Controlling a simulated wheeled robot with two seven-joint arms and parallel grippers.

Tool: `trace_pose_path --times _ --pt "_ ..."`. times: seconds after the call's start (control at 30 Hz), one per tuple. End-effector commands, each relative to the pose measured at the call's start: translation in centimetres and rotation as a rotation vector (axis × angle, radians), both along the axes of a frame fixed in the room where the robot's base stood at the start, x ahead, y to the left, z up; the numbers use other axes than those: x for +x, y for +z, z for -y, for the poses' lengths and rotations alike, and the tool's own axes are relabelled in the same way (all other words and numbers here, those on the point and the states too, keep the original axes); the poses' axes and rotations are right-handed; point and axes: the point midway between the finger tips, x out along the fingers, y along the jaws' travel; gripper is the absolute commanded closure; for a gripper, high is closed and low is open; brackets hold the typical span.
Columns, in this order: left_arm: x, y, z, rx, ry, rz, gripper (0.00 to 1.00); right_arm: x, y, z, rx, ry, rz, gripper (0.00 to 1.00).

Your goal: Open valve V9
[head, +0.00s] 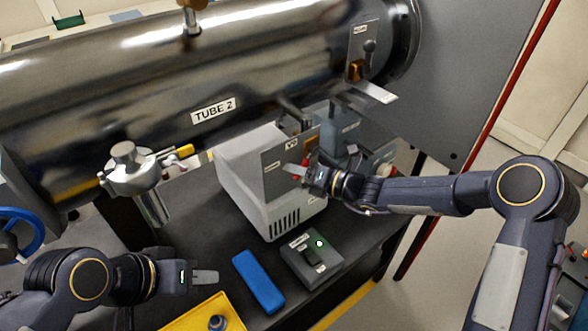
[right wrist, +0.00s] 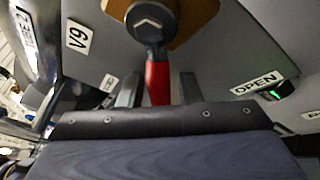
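Valve V9 has a round grey hub (right wrist: 150,22) on an orange-brown plate and a red handle (right wrist: 157,82), seen in the right wrist view. The V9 label (right wrist: 77,38) is left of the hub. An OPEN label (right wrist: 258,85) with a small green light is at the right. My right gripper (right wrist: 159,90) is open, with one finger on each side of the red handle and a gap at both. In the head view my right gripper (head: 298,170) is at the grey valve panel (head: 273,180), partly hiding the valve. My left gripper (head: 212,277) is low at the left, fingers seen edge-on.
The shiny tube marked TUBE 2 (head: 213,110) runs above. A dark bench holds a white box (head: 240,165), a grey switch box (head: 312,259), a blue block (head: 258,282) and a yellow tray (head: 190,322). A blue handwheel (head: 30,228) is at the far left.

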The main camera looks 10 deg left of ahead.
Motion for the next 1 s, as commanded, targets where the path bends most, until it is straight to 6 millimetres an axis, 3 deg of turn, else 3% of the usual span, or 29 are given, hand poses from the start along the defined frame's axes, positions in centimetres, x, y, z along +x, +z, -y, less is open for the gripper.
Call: trace_pose_path --times 0.37,0.8,1.0 --pt "0.0 -0.1 0.0 0.000 0.000 0.000 0.64 -0.1 0.0 0.3 0.001 -0.001 0.000 0.61" --pt "0.0 -1.3 0.0 0.000 0.000 0.000 0.64 -2.3 0.5 6.4 0.000 -0.002 0.000 0.61" --pt "0.0 -1.3 0.0 0.000 0.000 0.000 0.64 -2.7 0.6 7.4 0.001 -0.001 0.000 0.61"
